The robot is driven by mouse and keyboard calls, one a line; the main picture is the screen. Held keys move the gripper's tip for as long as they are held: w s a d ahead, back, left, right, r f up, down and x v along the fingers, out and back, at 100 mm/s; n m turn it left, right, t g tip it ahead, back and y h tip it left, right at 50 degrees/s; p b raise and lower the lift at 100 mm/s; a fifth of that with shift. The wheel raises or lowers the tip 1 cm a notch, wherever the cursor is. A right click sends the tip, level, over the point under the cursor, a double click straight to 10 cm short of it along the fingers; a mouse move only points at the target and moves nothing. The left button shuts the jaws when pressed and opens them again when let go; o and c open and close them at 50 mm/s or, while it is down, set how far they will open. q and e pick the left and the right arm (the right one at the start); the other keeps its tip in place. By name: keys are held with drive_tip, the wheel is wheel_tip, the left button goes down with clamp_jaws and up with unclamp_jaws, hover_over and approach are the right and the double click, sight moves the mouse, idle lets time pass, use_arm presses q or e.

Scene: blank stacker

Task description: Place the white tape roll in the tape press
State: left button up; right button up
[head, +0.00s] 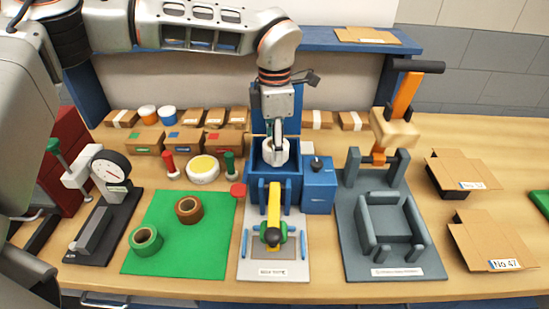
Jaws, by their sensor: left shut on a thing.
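The white tape roll (284,157) is in my left gripper (277,146), which is shut on it. My left arm reaches across the top and points down over the blue tape press (261,189). The roll is at the upper part of the press's blue housing, partly covered by the fingers. I cannot tell whether it touches the press. The press has a yellow and black lever (273,218) with a green part in front, on a light base plate (286,268). My right gripper is not in view.
A green mat (170,255) with a green roll (145,240) and a brown roll (189,209) lies left of the press. A dial gauge stand (105,180) is farther left. A grey fixture (390,230) with an orange lever (405,97) stands right. Boxes line the back.

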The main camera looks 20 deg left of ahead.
sight(274, 169)
use_arm(q)
drive_tip(key=shift+f, duration=2.05)
drive_tip(key=shift+f, duration=0.1)
drive_tip(key=o, duration=0.8)
wheel_tip(274, 169, up, 12)
drive_tip(key=shift+s, duration=0.1)
